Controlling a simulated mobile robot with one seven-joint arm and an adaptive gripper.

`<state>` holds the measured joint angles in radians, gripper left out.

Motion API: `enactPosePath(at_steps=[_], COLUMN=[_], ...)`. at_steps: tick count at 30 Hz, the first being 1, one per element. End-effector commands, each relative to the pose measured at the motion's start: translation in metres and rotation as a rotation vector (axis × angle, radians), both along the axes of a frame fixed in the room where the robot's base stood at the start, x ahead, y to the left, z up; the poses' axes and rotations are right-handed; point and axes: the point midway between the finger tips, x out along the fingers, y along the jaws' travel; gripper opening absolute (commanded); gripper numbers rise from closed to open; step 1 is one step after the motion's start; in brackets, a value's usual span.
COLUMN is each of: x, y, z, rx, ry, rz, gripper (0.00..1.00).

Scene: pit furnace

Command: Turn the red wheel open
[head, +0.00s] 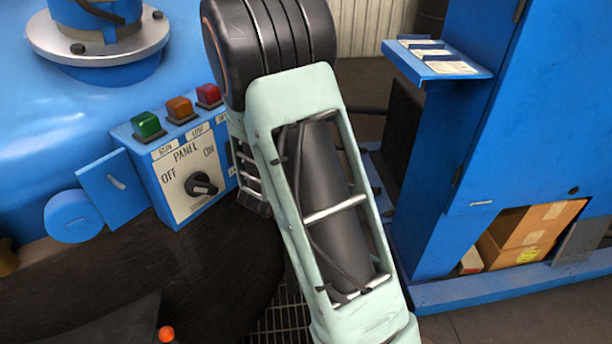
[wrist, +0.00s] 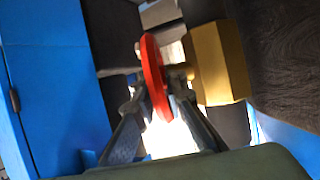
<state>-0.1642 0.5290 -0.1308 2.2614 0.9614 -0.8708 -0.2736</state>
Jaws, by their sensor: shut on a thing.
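The red wheel (wrist: 153,77) is in the middle of the wrist view, seen nearly edge-on. It sits beside a yellow valve body (wrist: 217,64). My gripper (wrist: 160,95) has one finger on each side of the wheel's rim and is shut on it. In the head view my own arm fills the middle, and neither the wheel nor my gripper can be seen there.
A control panel (head: 181,178) with a black knob (head: 201,185) and green, orange and red buttons is left of my arm. A blue cabinet (head: 520,130) stands at the right, with cardboard boxes (head: 524,234) in its lower opening. A small blue shelf (head: 437,61) juts from it.

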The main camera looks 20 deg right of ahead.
Motion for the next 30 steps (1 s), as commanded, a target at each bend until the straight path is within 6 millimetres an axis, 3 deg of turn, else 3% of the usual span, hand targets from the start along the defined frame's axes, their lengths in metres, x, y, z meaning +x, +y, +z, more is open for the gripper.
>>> enactPosePath(at_steps=[1, 4, 30], x=[0.0005, 0.0001, -0.0012], y=[0.0015, 0.0019, 0.0026], z=[-0.0092, -0.0105, -0.011], rx=[-0.025, -0.073, -0.525], ry=[-0.027, -0.079, -0.56], rz=[0.003, 0.003, 0.003], gripper=[0.0, 0.0, 0.0])
